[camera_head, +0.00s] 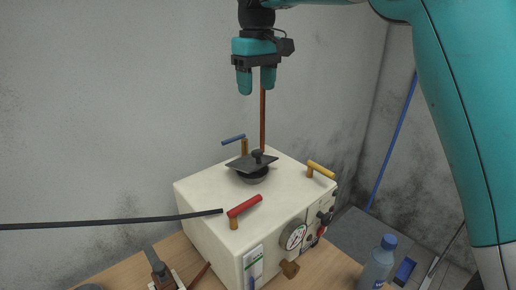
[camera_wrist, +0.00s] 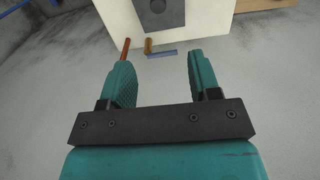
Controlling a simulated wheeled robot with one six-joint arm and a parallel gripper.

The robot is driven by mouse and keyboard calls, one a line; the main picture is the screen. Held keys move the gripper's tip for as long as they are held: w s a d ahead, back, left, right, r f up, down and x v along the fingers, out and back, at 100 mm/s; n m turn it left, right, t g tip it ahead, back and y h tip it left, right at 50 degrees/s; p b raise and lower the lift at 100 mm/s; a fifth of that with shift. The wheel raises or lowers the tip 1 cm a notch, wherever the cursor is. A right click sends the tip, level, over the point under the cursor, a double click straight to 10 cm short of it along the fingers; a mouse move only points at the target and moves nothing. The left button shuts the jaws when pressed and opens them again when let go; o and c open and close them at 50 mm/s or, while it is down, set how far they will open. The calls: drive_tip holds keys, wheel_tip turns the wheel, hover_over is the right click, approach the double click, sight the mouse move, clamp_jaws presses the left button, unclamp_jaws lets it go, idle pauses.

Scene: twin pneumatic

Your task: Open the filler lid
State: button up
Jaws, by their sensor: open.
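The filler lid (camera_head: 252,162) is a dark square plate with a small knob (camera_head: 257,155) on top of the cream machine (camera_head: 205,195). It sits tilted over a dark round filler neck (camera_head: 254,176). In the wrist view the lid (camera_wrist: 164,10) shows at the top edge, with its knob (camera_wrist: 158,5). My gripper (camera_head: 257,88) is open and empty, pointing down, well above the machine and apart from the lid. Its two teal fingers (camera_wrist: 157,68) stand wide apart in the wrist view.
The machine top carries red (camera_head: 245,206), yellow (camera_head: 321,169) and blue (camera_head: 233,139) handles. A thin brown pipe (camera_head: 263,120) rises behind the lid, near my gripper. A black hose (camera_head: 110,222) reaches in from the left.

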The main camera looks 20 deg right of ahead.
drive_tip(key=p, duration=0.3)
approach(257, 151)
wheel_tip(257, 151, down, 10)
drive_tip(key=shift+w+r, duration=0.1)
drive_tip(key=shift+r, duration=0.15)
clamp_jaws()
drive_tip(key=shift+r, duration=0.15)
